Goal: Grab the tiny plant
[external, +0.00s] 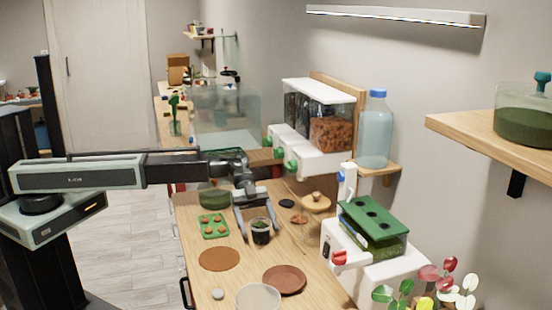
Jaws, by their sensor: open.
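The tiny plant (259,225) is a small tuft of green in a small dark pot, standing upright on the wooden counter (245,271) in the external view. My gripper (261,236) points down over it from the arm above. Its two grey fingers are spread apart, one on the left and one on the right of the pot. Whether either finger touches the pot cannot be told from this angle.
A green tray (204,233) with several brown pieces lies left of the pot. A brown disc (219,259), a reddish saucer (284,280) and a clear bowl (258,297) lie nearer. A white machine (372,268) with a green-topped tank (373,222) stands right.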

